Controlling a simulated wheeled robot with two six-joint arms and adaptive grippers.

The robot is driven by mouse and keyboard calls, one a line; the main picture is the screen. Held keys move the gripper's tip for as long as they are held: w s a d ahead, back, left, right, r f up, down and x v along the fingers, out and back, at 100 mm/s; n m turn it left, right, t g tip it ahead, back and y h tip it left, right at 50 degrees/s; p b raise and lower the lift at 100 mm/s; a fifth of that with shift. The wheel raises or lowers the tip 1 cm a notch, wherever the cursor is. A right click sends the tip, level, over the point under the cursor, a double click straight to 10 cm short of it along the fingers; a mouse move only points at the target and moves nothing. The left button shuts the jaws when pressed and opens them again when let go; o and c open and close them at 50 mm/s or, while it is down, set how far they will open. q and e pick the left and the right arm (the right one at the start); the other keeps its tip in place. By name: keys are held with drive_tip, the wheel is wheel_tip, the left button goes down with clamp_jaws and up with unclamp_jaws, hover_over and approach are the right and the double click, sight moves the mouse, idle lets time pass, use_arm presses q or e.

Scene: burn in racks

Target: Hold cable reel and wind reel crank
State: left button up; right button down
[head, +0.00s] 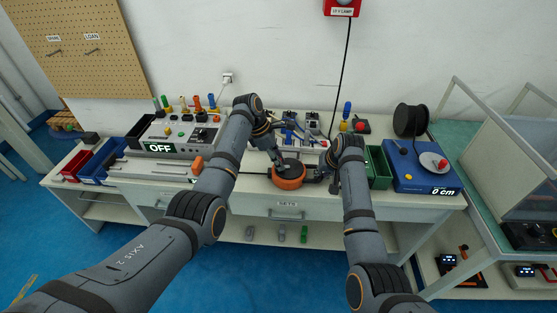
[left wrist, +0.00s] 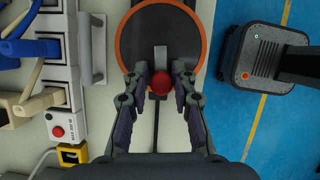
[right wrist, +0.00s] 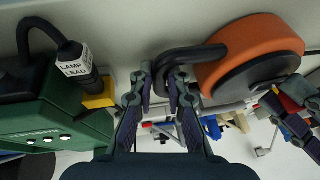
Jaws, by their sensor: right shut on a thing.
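The cable reel (head: 289,183), an orange drum with a dark top, lies flat near the front edge of the bench. In the left wrist view its grey crank arm (left wrist: 160,58) ends in a red knob (left wrist: 160,82). My left gripper (head: 276,160) is above the reel, its open fingers (left wrist: 160,75) on either side of the knob with gaps visible. My right gripper (head: 328,178) is at the reel's right side. In the right wrist view its fingers (right wrist: 161,75) are shut on the reel's black handle (right wrist: 190,54), beside the orange drum (right wrist: 255,55).
A blue box (head: 422,178) reading "0 cm" stands right, with a black spool (head: 410,119) and grey disc (head: 433,161). A green box (right wrist: 45,120) and black lamp lead plug (right wrist: 78,60) are beside the right gripper. An "OFF" panel (head: 160,147) stands left.

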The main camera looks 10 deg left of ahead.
use_arm(q)
clamp_jaws()
drive_tip(key=shift+w+r+m+g, duration=0.1)
drive_tip(key=shift+w+m+g, duration=0.4)
drive_tip(key=shift+m, duration=1.1)
drive_tip(key=o, duration=0.5)
unclamp_jaws()
drive_tip(key=shift+a, duration=0.1)
drive_tip(key=v, duration=1.2)
drive_tip(key=shift+w, duration=0.1)
